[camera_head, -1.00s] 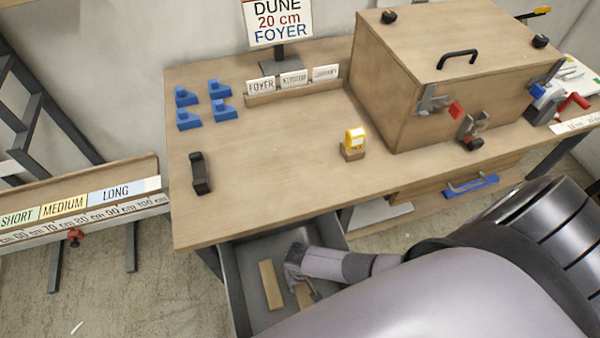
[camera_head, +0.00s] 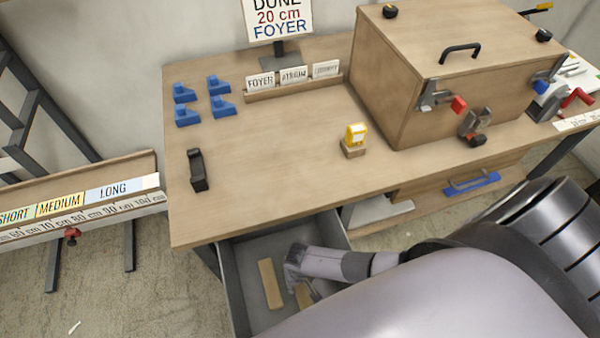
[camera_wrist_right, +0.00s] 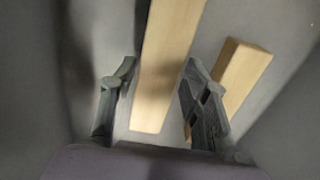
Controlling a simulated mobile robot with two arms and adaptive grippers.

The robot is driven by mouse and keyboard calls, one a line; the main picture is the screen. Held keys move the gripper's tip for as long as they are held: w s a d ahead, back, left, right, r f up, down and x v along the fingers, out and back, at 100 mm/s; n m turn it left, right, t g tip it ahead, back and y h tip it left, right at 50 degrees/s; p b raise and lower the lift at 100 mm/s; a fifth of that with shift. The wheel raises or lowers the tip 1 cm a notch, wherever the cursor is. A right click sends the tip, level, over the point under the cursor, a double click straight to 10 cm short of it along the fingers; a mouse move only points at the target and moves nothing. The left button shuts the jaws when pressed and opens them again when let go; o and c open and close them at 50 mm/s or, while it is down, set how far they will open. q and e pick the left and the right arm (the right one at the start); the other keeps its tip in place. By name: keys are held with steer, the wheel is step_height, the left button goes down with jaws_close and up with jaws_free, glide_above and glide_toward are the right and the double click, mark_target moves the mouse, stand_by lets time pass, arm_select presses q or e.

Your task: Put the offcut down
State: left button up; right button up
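Two pale wooden offcuts lie in a grey open drawer (camera_head: 236,290) below the bench's front edge. The left offcut (camera_head: 270,284) shows almost whole. The other offcut (camera_head: 304,296) is partly hidden by my right gripper (camera_head: 302,287), which reaches down into the drawer. In the right wrist view, one offcut (camera_wrist_right: 165,65) lies between the spread fingers, with a gap at the left finger. The second offcut (camera_wrist_right: 242,76) lies to the right, partly behind the right finger. My right gripper is open. My left gripper is not in view.
The bench (camera_head: 260,170) carries blue blocks (camera_head: 205,102), a black holder (camera_head: 198,170), a yellow device (camera_head: 355,140) and a large wooden box (camera_head: 450,75). A rail with length labels (camera_head: 85,205) stands left. The bench's front middle is clear.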

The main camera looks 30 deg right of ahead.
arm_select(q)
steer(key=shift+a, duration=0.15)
arm_select(e)
steer(key=shift+o, duration=1.3)
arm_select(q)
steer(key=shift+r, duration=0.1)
arm_select(e)
steer(key=shift+r, duration=0.1)
steer(key=shift+r+p, duration=0.25)
steer(key=shift+p, duration=0.15)
step_height(320, 180, up, 4)
steer(key=shift+p, duration=1)
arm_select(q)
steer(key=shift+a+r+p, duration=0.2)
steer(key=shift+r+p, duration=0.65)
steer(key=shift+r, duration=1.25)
arm_select(e)
step_height(320, 180, up, 9)
steer(key=shift+f, duration=0.2)
